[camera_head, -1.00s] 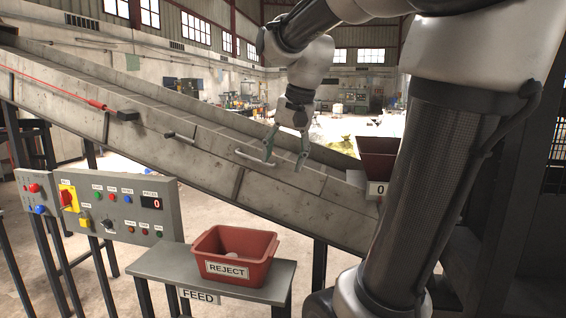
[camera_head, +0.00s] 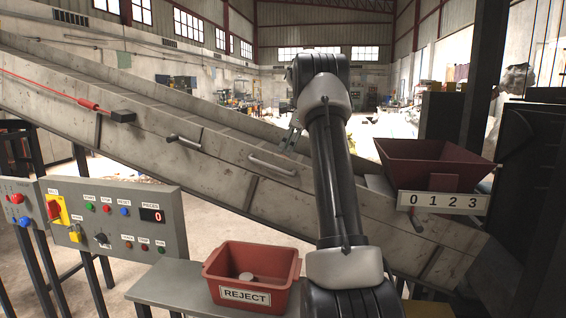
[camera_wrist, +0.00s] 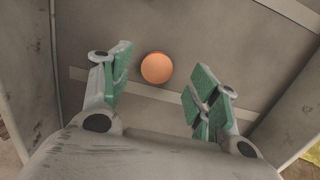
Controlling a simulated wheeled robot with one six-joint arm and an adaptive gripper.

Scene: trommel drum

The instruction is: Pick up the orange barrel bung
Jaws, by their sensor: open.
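The orange barrel bung (camera_wrist: 156,68) shows in the wrist view as a round orange disc on the grey floor of the inclined chute. My gripper (camera_wrist: 158,82) is open, with green-padded fingers to the left and right of the bung. The bung lies between the finger lines, nearer the left finger, and looks apart from both. How far below the fingertips it lies I cannot tell. In the head view my gripper (camera_head: 291,140) is partly hidden behind my arm, over the chute. The bung is hidden there by the chute's side wall.
The inclined chute (camera_head: 220,165) has side walls and handles. A red REJECT bin (camera_head: 235,268) holding a pale round piece stands on the feed table (camera_head: 165,289). A control panel (camera_head: 125,218) is at left. A dark red hopper (camera_head: 430,165) labelled 0 1 2 3 is at right.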

